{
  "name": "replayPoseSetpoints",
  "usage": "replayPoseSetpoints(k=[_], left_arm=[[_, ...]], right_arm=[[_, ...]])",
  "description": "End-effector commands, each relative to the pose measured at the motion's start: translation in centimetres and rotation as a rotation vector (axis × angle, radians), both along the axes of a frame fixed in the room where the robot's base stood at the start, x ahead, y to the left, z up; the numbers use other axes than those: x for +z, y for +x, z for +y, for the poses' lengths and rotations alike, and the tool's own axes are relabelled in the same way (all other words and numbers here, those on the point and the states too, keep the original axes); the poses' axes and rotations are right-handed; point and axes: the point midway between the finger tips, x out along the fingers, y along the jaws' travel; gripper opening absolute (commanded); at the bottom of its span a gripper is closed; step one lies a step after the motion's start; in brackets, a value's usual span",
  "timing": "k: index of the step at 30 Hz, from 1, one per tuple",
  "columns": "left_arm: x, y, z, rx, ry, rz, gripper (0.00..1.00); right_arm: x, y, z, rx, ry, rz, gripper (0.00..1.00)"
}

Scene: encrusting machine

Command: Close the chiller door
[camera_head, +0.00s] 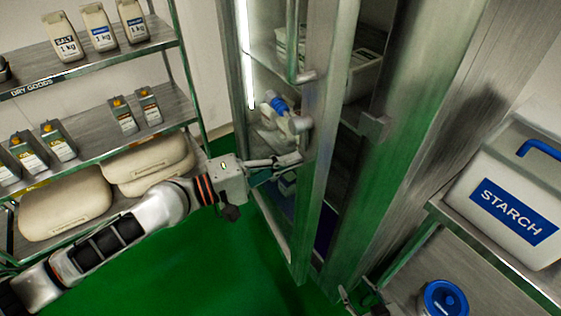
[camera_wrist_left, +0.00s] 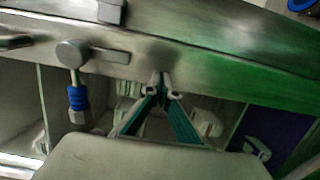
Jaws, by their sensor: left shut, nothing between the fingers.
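The chiller door (camera_head: 321,150) is a tall glazed door with a metal frame. It stands ajar, with a dark gap between its free edge and the metal post (camera_head: 405,120) to its right. A bar handle (camera_head: 292,45) is on its front. My left gripper (camera_head: 298,158) is shut and empty at the door frame, below the handle. In the left wrist view, its fingertips (camera_wrist_left: 165,88) meet in front of the frame (camera_wrist_left: 215,65); I cannot tell whether they touch it. My right gripper (camera_head: 360,297) is partly visible at the bottom edge, with its fingertips apart.
A dry goods rack (camera_head: 100,57) with bags and cartons stands left. Green floor (camera_head: 220,265) is open in front of the door.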

Motion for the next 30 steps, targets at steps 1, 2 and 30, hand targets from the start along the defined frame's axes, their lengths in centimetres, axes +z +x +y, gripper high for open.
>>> replayPoseSetpoints(k=[1,2,30], left_arm=[[0.6,0.7,-1.2,0.000,-0.004,-0.003,0.00],[0.7,1.0,-1.9,0.000,-0.005,-0.004,0.00],[0.6,5.2,-9.6,0.000,-0.002,-0.008,0.00]], right_arm=[[0.9,0.2,0.0,0.000,0.000,-0.007,0.40],[1.3,0.3,0.0,0.001,0.001,-0.010,0.40],[1.4,0.3,0.1,0.000,0.000,-0.007,0.40]])
